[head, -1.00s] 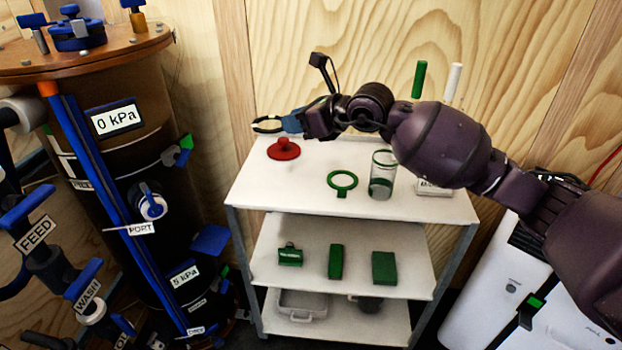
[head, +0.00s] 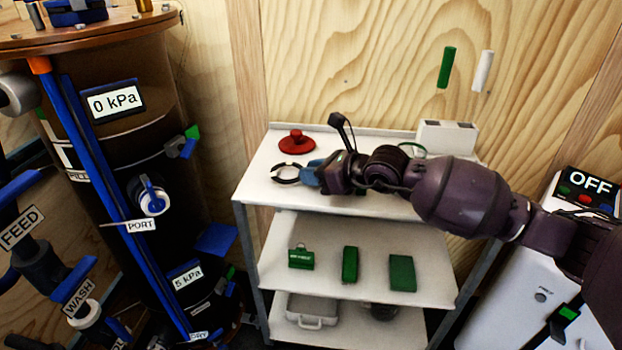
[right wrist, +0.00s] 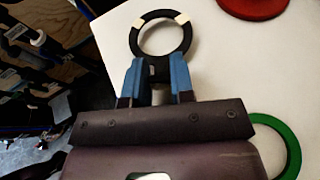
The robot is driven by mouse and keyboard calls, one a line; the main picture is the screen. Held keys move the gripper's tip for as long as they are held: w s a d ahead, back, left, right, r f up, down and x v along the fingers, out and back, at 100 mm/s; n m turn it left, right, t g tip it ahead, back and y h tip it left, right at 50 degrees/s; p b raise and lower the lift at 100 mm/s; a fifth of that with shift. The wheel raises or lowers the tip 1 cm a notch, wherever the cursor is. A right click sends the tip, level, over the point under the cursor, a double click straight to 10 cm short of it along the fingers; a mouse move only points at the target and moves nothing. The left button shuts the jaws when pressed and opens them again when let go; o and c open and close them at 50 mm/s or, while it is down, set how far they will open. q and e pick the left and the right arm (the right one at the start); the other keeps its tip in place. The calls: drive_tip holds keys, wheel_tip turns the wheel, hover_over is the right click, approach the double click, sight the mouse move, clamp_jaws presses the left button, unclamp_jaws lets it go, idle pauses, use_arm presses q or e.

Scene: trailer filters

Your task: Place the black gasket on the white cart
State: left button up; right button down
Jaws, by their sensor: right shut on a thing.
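The black gasket is a ring (head: 286,182) with pale marks on it. In the right wrist view the gasket (right wrist: 187,40) sticks out ahead of my right gripper (right wrist: 156,73), whose blue fingers are shut on its tab. In the head view my right gripper (head: 311,174) holds it over the left part of the top shelf of the white cart (head: 252,184). The ring looks level and close to the shelf; I cannot tell if it touches. My left gripper is not in view.
A red knobbed disc (head: 296,144) lies behind the gasket. A green ring (right wrist: 292,150) lies right of my gripper. A white box (head: 446,136) stands at the back right. Green items (head: 350,265) sit on the middle shelf. The tank (head: 120,150) stands left.

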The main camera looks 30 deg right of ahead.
drive_tip(key=shift+f, duration=0.8)
drive_tip(key=shift+r, duration=0.25)
drive_tip(key=shift+f, duration=0.2)
drive_tip(key=c, duration=1)
unclamp_jaws()
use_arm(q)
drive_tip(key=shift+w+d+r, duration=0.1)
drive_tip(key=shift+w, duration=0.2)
use_arm(e)
drive_tip(key=shift+r, duration=0.15)
